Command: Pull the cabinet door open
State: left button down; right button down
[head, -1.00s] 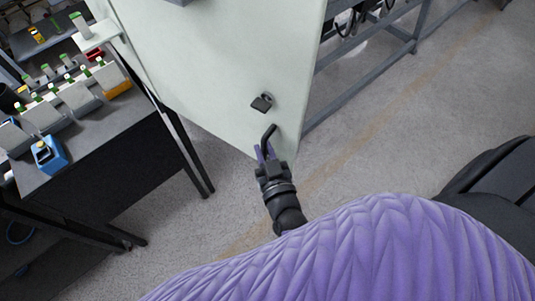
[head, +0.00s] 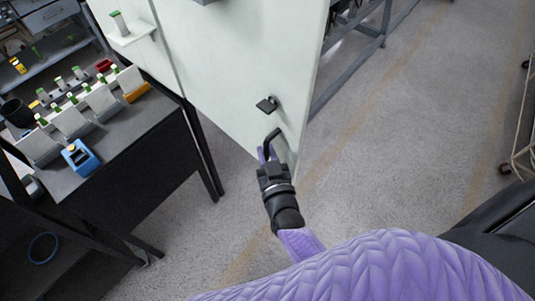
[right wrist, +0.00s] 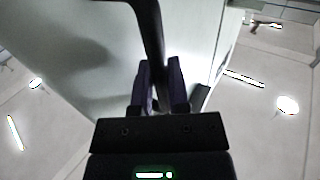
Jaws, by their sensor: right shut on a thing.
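The white cabinet door (head: 235,70) fills the upper middle of the head view. A black handle (head: 271,137) is fixed near its lower right edge. My right gripper (head: 267,155) is at this handle, its purple fingers shut on it. In the right wrist view the black handle (right wrist: 150,35) runs down between the two purple fingers (right wrist: 160,85). A small dark latch or lock (head: 267,104) sits on the door above the handle. My left gripper is not in view.
A dark workbench (head: 150,130) with several grey bins (head: 102,100) and a blue container (head: 80,157) stands at the left. Grey metal rails (head: 345,70) run behind the door. The grey floor (head: 400,140) at the right is mostly clear.

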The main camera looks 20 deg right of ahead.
jog(key=shift+a, duration=0.2)
dwell(0.3)
jog(key=c, duration=0.6)
grip_release()
jog(key=shift+c, duration=0.2)
jog(key=s+a, duration=0.1)
jog(key=s, duration=0.8)
jog(key=shift+s+a, duration=0.2)
jog(key=shift+s, duration=0.2)
